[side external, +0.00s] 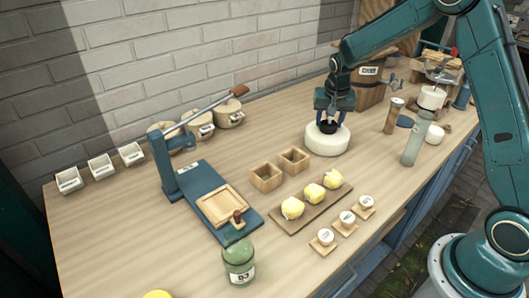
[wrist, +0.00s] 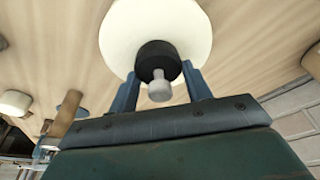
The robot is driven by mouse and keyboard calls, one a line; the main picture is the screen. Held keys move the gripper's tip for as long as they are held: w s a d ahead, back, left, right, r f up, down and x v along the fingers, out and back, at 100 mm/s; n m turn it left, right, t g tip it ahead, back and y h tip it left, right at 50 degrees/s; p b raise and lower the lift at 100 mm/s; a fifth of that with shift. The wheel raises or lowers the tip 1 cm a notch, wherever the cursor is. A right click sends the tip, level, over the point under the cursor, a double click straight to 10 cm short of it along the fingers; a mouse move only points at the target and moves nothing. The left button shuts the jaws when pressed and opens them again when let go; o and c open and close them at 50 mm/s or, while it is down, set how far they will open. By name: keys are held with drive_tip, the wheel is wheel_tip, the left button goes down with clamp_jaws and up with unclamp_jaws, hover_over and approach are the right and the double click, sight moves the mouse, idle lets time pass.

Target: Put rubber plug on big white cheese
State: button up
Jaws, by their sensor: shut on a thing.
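The big white cheese (side external: 327,141) is a round white wheel standing on the wooden bench, right of the middle in the side view. It fills the top of the wrist view (wrist: 190,20). The black rubber plug (wrist: 156,60) has a grey knob and is held between the two blue fingers of my gripper (wrist: 158,88). In the side view, the plug (side external: 328,127) shows dark under my gripper (side external: 331,110), over the top of the cheese. I cannot tell whether the plug touches the cheese. The fingers are shut on it.
A wooden churn bucket (side external: 368,92) stands close behind my gripper. Two small wooden boxes (side external: 266,177) and a board with yellow lumps (side external: 312,203) lie in front left of the cheese. A glass bottle (side external: 415,140) stands to the right. The bench left of the cheese is partly clear.

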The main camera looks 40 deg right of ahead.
sight(330, 128)
drive_tip(key=o, duration=1)
drive_tip(key=shift+v, duration=6.1)
drive_tip(key=shift+a+r, duration=0.1)
